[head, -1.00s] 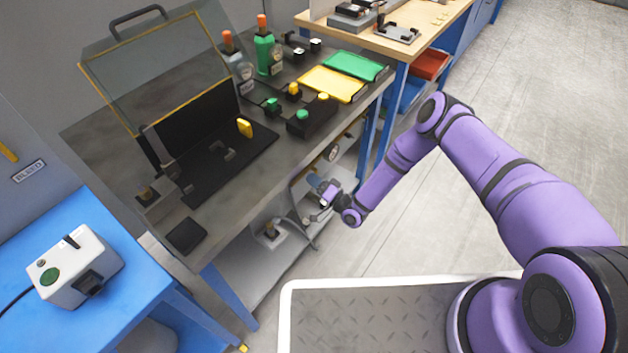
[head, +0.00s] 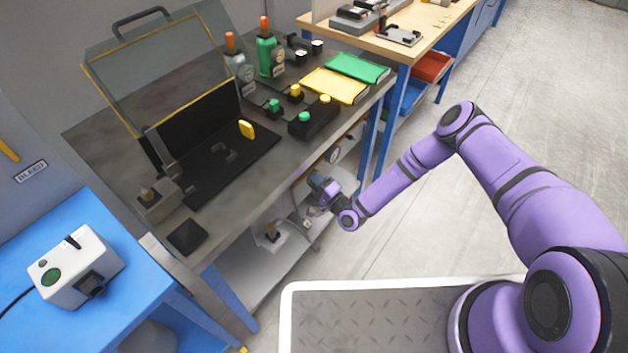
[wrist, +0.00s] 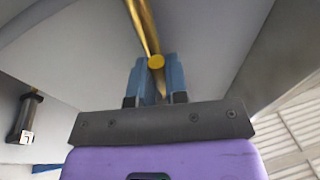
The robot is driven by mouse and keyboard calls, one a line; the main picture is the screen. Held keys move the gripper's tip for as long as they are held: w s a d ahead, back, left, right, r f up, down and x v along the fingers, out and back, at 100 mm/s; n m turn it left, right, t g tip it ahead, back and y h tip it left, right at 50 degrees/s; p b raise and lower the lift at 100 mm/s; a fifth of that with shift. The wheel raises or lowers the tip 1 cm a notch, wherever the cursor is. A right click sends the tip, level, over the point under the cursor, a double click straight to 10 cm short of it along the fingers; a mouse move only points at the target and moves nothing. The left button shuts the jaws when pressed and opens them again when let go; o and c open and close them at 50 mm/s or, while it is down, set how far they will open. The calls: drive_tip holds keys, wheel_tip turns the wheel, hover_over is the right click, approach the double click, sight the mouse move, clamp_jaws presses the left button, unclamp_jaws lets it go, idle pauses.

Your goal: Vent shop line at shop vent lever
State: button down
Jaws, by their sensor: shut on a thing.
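My gripper (head: 318,188) is beside the front of the grey bench, below its top and above the lower shelf. In the wrist view my gripper (wrist: 156,78) has its two blue fingers closed on a yellow rod-like lever (wrist: 146,28). The lever runs up from between the fingers, and its round yellow end faces the camera. In the head view the lever cannot be made out behind my gripper. No label on it can be read, and where the lever is mounted is hidden.
The grey bench top (head: 243,191) overhangs my gripper. A small fitting (head: 271,232) stands on the lower shelf (head: 254,272). The blue table (head: 132,294) is at the left.

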idle(0.3)
drive_tip(key=c, duration=1.1)
unclamp_jaws()
drive_tip(key=v, duration=1.1)
